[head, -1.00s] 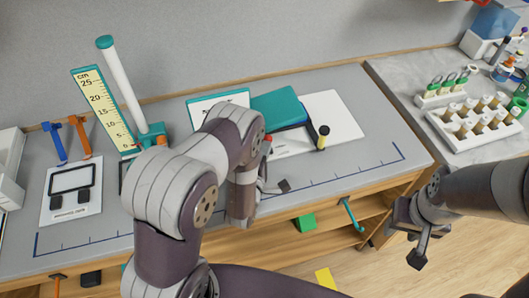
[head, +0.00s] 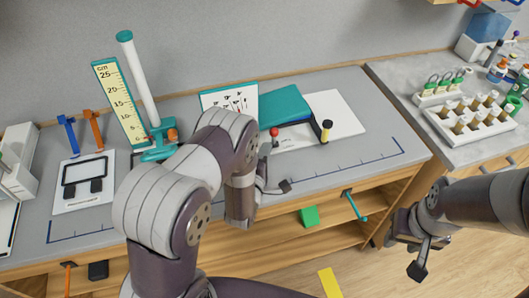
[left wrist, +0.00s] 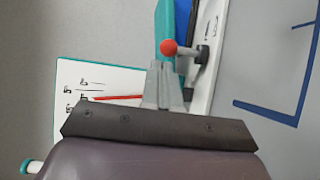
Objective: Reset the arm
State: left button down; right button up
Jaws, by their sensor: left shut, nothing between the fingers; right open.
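My left arm rises from the bottom of the head view and bends over the grey worktop (head: 330,150). My left gripper (head: 275,187) is partly hidden by its own wrist, near the front of the worktop. In the left wrist view its fingers (left wrist: 163,85) are shut with nothing between them. My right gripper (head: 410,250) is open and empty at the right, in front of the cabinet and below the worktop level.
A ruler stand (head: 120,105) is at left, a tube rack (head: 470,122) at right. An open shelf lies below.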

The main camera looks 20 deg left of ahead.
pick_arm(q)
jog(key=s+r+m+g, duration=0.3)
jog(key=s+m+g, duration=0.5)
jog(key=s+m, duration=0.1)
jog(key=s+a+r+m+g+b, duration=0.1)
jog(key=s+r+m+g, duration=0.2)
jog(key=s+m+g, duration=0.4)
jog(key=s+m, duration=0.2)
jog(key=s, duration=0.1)
jog(key=shift+s+a+r+m+g, duration=0.25)
jog(key=shift+s+r+m+g, duration=0.15)
